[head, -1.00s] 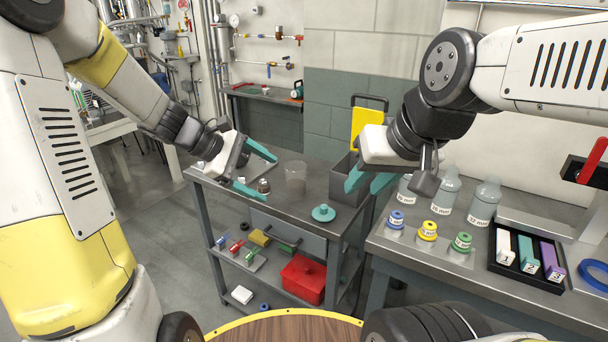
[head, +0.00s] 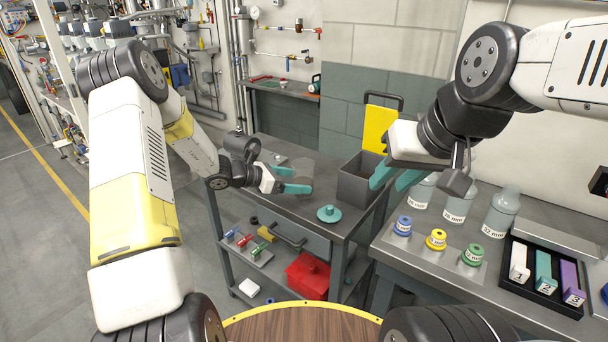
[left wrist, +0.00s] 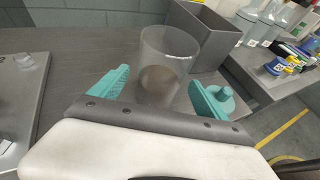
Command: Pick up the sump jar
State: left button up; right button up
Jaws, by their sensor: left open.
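The sump jar, a clear open-topped cylinder (left wrist: 168,62), stands upright on the grey cart top. In the head view the jar (head: 304,168) is partly covered by my left gripper (head: 300,180). My left gripper is open, its teal fingers low and pointing at the jar. In the left wrist view the jar stands between and just beyond the fingertips (left wrist: 158,88); contact cannot be told. A brownish round patch shows through its lower part. My right gripper (head: 396,178) is open and empty, raised near the grey bin.
A teal knobbed lid (head: 329,213) lies on the cart in front of the jar. A grey open bin (head: 358,185) stands to its right. A grey tray (left wrist: 22,95) is left of the jar. Bottles, coloured labelled pieces and a black rack (head: 540,285) occupy the right bench.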

aim_at(303, 181)
pick_arm(q)
jog(key=x, duration=0.3)
jog(key=c, duration=1.7)
jog(key=shift+r, duration=0.1)
